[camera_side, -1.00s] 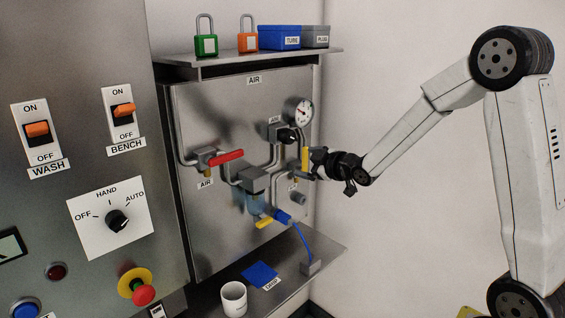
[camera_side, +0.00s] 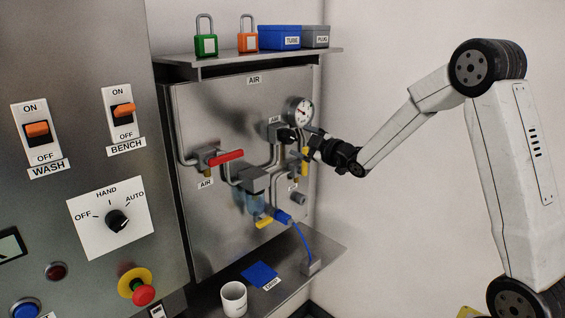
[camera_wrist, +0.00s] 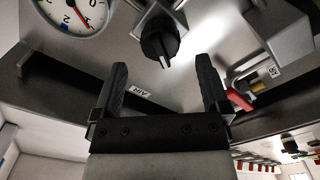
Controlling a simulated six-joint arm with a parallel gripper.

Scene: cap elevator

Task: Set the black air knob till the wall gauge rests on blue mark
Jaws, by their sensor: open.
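The black air knob (camera_side: 285,135) sits on a grey block on the steel panel. In the wrist view the knob (camera_wrist: 160,42) lies just beyond my fingertips, in line with the gap between them. My gripper (camera_wrist: 163,72) is open and empty, with one finger to each side of that line; it does not visibly touch the knob. In the side view my gripper (camera_side: 305,138) is close to the knob's right. The round wall gauge (camera_side: 299,111) is above the knob. In the wrist view the gauge (camera_wrist: 72,14) is cut off at the top; its red needle points to the lower right.
A red-handled valve (camera_side: 226,158) is left of the knob, and a yellow handle (camera_side: 305,160) hangs below my gripper. A shelf (camera_side: 235,63) with padlocks and boxes is above. A lower shelf (camera_side: 325,254) holds a white cup (camera_side: 233,298). Right of the panel is bare wall.

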